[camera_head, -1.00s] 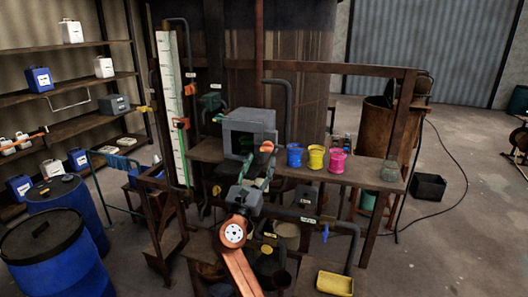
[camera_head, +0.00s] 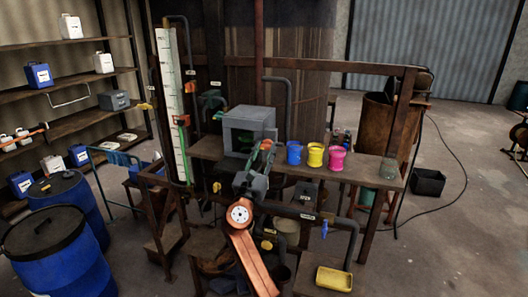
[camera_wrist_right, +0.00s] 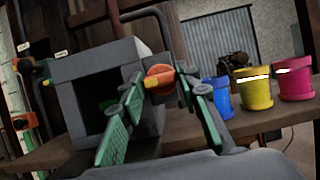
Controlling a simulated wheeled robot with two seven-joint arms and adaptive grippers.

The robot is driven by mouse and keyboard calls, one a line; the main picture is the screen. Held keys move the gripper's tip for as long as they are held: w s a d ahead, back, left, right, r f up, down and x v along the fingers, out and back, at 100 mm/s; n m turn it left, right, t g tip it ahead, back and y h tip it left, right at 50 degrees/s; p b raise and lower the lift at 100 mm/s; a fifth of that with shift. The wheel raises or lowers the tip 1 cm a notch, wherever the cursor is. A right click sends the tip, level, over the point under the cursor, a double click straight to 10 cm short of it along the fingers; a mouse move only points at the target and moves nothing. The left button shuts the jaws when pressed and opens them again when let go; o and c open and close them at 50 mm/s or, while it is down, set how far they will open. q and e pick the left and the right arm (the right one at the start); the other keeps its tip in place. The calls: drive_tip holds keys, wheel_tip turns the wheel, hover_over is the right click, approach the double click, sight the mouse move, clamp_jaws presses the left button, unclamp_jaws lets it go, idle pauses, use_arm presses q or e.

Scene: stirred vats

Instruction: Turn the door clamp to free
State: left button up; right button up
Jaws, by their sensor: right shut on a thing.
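The grey box (camera_head: 233,130) stands on the bench in the head view and has a dark square opening or window with something green inside. It also shows in the wrist view (camera_wrist_right: 98,64). The orange door clamp (camera_wrist_right: 160,80), with a yellowish lever part, sits at the right edge of its front. My right gripper (camera_head: 264,155) is at that edge, its green-padded fingers (camera_wrist_right: 158,98) on either side of the clamp and closed on it. The fingers hide part of the clamp in the head view. My left gripper is out of view.
Pipes (camera_head: 290,211) run below the bench. A yellow tray (camera_head: 334,279) is at lower right.

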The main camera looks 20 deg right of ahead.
drive_tip(key=c, duration=0.5)
